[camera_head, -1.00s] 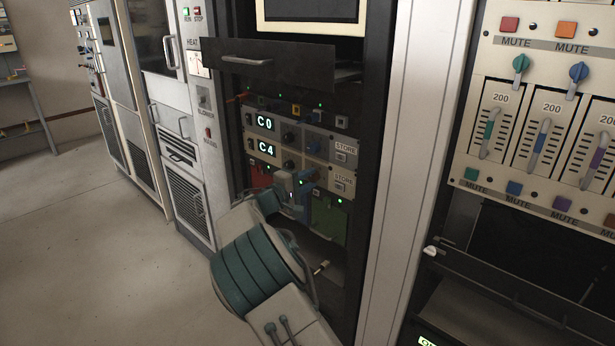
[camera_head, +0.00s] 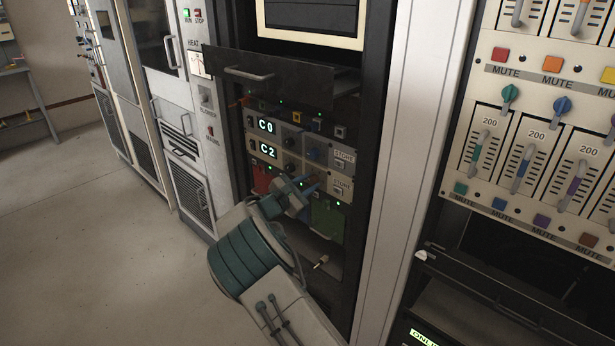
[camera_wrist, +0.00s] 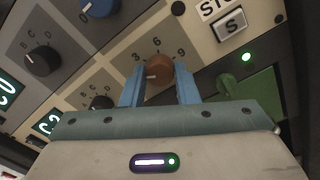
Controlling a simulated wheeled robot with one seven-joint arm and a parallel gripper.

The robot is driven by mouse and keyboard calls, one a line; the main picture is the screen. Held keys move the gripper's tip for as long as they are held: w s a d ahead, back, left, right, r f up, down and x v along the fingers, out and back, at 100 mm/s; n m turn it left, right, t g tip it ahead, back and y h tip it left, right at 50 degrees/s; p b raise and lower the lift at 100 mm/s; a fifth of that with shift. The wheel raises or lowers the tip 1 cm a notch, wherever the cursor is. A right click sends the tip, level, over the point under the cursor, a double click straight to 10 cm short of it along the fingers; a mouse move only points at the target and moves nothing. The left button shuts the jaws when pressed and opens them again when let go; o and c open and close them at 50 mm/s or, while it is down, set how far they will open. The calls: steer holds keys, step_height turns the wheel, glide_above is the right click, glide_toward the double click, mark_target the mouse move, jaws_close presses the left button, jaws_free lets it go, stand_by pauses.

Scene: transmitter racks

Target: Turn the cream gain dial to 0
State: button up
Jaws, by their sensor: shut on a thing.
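A round brown-orange dial (camera_wrist: 159,70) sits on a cream panel strip (camera_wrist: 118,62) in the wrist view. The figures 3, 6 and 9 show around it. A pale mark on the dial points left, toward the left finger, which may hide part of the scale. My gripper (camera_wrist: 160,66) is shut on the dial, with one blue finger on each side. In the head view my gripper (camera_head: 302,187) reaches the lower module, whose display (camera_head: 268,150) reads C2. The dial itself is hidden there.
A grey module above shows C0 (camera_head: 266,125) and has a blue knob (camera_wrist: 98,6). Black knobs (camera_wrist: 43,61) stand left of the dial. A drawer front with a handle (camera_head: 250,75) sticks out above. A green panel (camera_head: 327,218) is below right. Open floor lies left.

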steer(key=n+p, duration=0.3)
steer(key=n, duration=0.1)
steer(key=shift+r, duration=0.1)
steer(key=shift+n+p, duration=0.6)
steer(key=shift+n, duration=0.4)
steer(key=o, duration=1)
steer(key=shift+c, duration=0.2)
steer(key=v, duration=1.4)
steer(key=shift+b, duration=0.4)
steer(key=shift+w+d, duration=0.1)
